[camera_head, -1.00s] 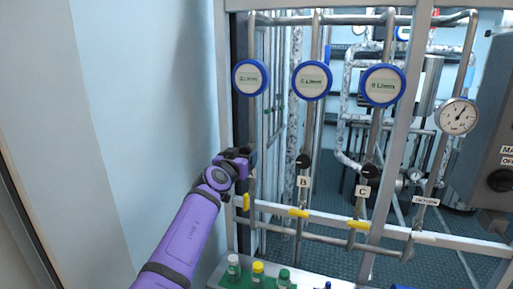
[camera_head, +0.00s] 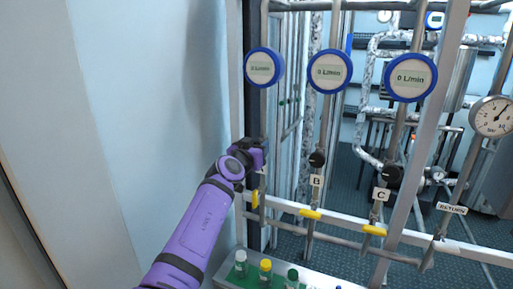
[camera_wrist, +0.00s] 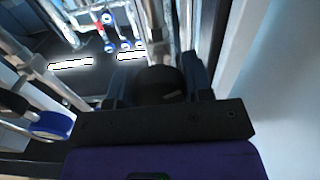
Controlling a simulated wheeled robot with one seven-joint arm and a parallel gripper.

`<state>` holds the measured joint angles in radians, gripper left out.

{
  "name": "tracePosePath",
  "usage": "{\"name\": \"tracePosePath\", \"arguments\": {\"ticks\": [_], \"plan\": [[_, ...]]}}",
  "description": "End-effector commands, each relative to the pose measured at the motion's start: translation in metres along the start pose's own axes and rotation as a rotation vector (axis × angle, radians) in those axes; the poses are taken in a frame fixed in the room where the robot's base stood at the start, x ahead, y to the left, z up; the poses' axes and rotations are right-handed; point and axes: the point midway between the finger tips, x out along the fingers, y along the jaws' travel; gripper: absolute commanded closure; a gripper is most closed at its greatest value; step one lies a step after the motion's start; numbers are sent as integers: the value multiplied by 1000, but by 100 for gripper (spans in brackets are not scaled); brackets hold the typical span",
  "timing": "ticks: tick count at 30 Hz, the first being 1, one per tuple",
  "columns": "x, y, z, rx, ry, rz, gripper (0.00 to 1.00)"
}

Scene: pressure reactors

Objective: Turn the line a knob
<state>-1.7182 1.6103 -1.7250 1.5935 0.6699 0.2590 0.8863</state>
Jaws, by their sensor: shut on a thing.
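My gripper (camera_head: 260,150) is at the leftmost pipe in the head view, below the left round blue-rimmed flow gauge (camera_head: 264,67). In the wrist view my gripper (camera_wrist: 160,88) has a finger on each side of a dark round knob (camera_wrist: 162,82) and is shut on it. This is the line A knob; in the head view my gripper hides it. The matching black knobs of line B (camera_head: 317,159) and line C (camera_head: 391,174) stand to the right, above their letter labels.
Yellow valve handles (camera_head: 311,214) sit along the lower pipes. A metal rail (camera_head: 345,218) crosses in front. Small capped bottles (camera_head: 265,270) stand on a ledge below. A pressure gauge (camera_head: 493,116) is at the right, and a plain wall (camera_head: 150,90) is close on the left.

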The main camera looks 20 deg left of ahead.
Motion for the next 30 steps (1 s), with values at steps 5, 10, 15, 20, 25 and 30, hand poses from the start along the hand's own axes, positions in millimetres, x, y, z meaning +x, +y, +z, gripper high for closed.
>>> {"name": "tracePosePath", "arguments": {"ticks": [5, 10, 15, 20, 25, 30], "plan": [[0, 0, 0, -31, 0, -1, 77], [0, 0, 0, -111, 0, 0, 77], [0, 0, 0, -241, 0, 0, 77], [0, 0, 0, -391, -1, 0, 77], [0, 0, 0, -551, 0, 0, 77], [0, -1, 0, -701, 0, -1, 77]]}}
